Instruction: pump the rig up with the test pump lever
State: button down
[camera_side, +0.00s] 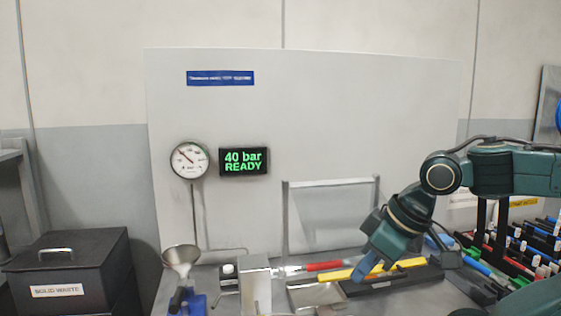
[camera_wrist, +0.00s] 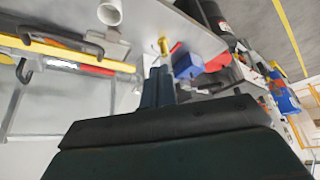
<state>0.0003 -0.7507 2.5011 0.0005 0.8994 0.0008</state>
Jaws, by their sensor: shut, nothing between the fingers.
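The display (camera_side: 244,161) on the upright panel reads "40 bar READY" in green. The round gauge (camera_side: 189,159) is left of it, its needle pointing to the upper left. My gripper (camera_side: 362,271) is tilted down to the left over the right part of the bench, its blue fingers close to a long yellow bar (camera_side: 403,266). In the wrist view my gripper (camera_wrist: 158,75) has its fingers together with nothing between them. The yellow bar also crosses the left of that view (camera_wrist: 65,52). I cannot tell which part is the pump lever.
A metal funnel (camera_side: 181,257) and a small blue part (camera_side: 196,303) are at the bench's front left. A red-handled tool (camera_side: 323,266) lies left of my gripper. A black solid waste box (camera_side: 68,272) stands left. A rack with coloured handles (camera_side: 520,255) is right.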

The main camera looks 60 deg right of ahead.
jog(key=shift+w+r, duration=0.1)
jog(key=w+a+r+n+g, duration=0.1)
jog(key=w+a+r+n, duration=0.15)
jog(key=w, duration=0.25)
jog(key=w+a+r+n+g+y, duration=0.1)
jog(key=w+n, duration=0.2)
jog(key=w, duration=0.2)
jog(key=w+a+r+n+g, duration=0.1)
jog(key=w+a+r+n, duration=0.15)
jog(key=w, duration=0.35)
jog(key=w+a+f+n+g, duration=0.1)
jog(key=w+a+f+n, duration=0.2)
jog(key=w, duration=0.4)
jog(key=w+a+f+n+g, duration=0.1)
jog(key=w+a+f+n, duration=0.2)
jog(key=w+n, duration=0.3)
jog(key=shift+w+a+f+g, duration=0.35)
jog(key=shift+w+a, duration=0.3)
jog(key=shift+w, duration=0.45)
jog(key=shift+f, duration=0.25)
